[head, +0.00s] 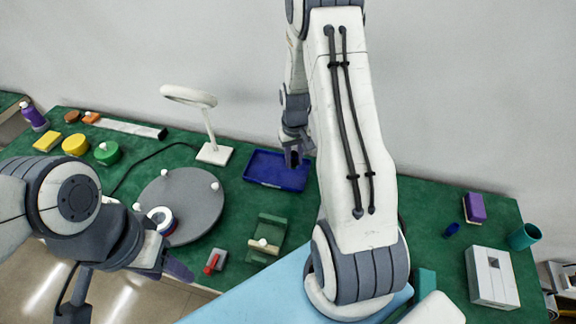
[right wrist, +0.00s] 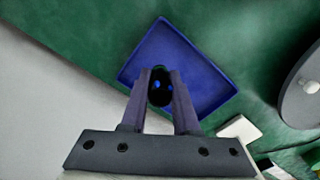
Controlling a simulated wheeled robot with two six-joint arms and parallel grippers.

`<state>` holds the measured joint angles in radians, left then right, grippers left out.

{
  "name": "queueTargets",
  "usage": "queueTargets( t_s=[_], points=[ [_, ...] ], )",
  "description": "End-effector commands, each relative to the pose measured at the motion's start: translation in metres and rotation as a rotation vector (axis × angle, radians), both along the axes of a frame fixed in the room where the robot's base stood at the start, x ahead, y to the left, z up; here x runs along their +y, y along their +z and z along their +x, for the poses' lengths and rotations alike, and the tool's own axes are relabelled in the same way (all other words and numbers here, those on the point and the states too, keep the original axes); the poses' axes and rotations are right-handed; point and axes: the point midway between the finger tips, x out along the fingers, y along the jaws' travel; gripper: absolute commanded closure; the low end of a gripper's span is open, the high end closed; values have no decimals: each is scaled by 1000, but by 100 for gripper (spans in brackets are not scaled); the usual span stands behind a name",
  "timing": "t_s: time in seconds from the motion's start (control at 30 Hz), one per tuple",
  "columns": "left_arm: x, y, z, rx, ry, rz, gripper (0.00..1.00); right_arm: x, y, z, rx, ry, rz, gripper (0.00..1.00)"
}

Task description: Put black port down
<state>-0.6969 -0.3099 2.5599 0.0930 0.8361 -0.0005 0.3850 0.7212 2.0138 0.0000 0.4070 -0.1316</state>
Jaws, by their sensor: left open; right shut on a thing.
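My right gripper (head: 293,158) reaches down over the back of the blue tray (head: 262,178). In the right wrist view its fingers (right wrist: 160,84) are shut on the black port (right wrist: 159,88), a small dark round piece with blue spots on its face. The blue tray (right wrist: 202,65) lies behind the port in that view. The gap between port and tray floor cannot be judged. My left gripper (head: 176,268) is open at the lower left, near the table's front edge and the grey round plate.
The grey turntable (head: 190,190) carries small white knobs and a white-blue ring (head: 160,218). A white lamp (head: 212,153) stands just left of the tray. A green block fixture (head: 268,238) and a red piece (head: 214,262) are in front. A white box (head: 491,278) stands far right.

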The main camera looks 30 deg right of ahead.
Motion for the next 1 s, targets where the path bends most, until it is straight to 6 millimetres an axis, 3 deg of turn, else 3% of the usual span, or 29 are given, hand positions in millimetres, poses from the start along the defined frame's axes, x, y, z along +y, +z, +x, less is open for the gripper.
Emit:
queueTargets(
  t_s=[0.13,0.5,0.9,0.93,1.0],
  points=[
    [0,4,0,0,0,0,46,8,-9,13,0,0,0,100],
    [0,15,0,0,0,0,46,10,-49,14,1,-2,0,100],
    [0,10,0,0,0,0,46,9,-56,15,-1,-2,0,100],
    [0,11,0,0,0,0,46,9,-54,15,-1,-2,0,60],
    [0,12,0,0,0,0,46,9,-54,15,-1,-2,0,41]
  ],
)
